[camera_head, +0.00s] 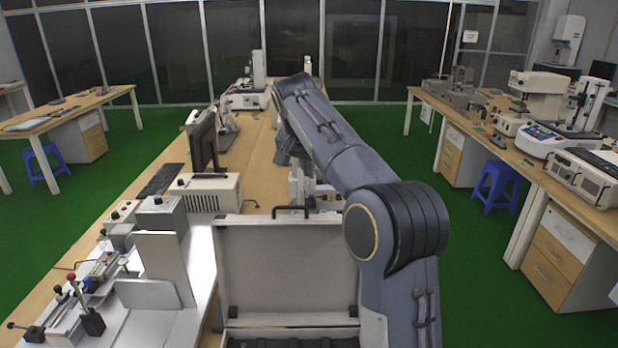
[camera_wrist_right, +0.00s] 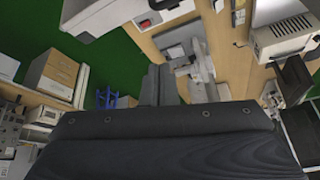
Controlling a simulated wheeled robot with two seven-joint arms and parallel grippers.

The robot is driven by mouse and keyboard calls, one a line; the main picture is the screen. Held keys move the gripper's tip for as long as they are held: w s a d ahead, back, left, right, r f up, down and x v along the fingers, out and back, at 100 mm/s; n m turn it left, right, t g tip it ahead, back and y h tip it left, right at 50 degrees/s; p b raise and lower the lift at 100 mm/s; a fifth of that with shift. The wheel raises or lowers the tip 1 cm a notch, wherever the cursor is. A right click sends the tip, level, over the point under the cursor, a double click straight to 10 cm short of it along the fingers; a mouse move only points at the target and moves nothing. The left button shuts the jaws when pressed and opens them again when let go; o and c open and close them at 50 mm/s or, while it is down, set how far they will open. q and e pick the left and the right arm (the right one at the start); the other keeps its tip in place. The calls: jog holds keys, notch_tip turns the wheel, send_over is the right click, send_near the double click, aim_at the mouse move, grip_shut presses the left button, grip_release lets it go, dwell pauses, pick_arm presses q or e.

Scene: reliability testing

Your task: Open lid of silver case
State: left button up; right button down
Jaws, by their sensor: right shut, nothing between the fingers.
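The silver case (camera_head: 288,325) is at the bottom centre of the head view, cut off by the lower edge. Its lid (camera_head: 285,262) stands raised, close to upright, with its pale lining facing me. A black handle (camera_head: 292,209) shows above the lid's top edge. My right arm reaches past the case's right side. My right gripper (camera_head: 287,150) is beyond and above the lid, apart from it, and looks shut and empty. Its dark fingers show in the right wrist view (camera_wrist_right: 160,86). The lid's right edge is hidden behind my arm. My left gripper is not in view.
A grey-white test device (camera_head: 160,245) with levers stands left of the case. A beige instrument box (camera_head: 208,190) and a monitor (camera_head: 203,140) stand farther back on the wooden bench (camera_head: 258,160). Another bench with instruments runs along the right. Green floor lies between the benches.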

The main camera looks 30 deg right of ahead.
jog(key=x, duration=0.9)
jog(key=s+a, duration=0.2)
jog(key=a, duration=0.1)
jog(key=shift+s+a, duration=0.15)
jog(key=shift+s, duration=0.15)
jog(key=shift+f, duration=0.2)
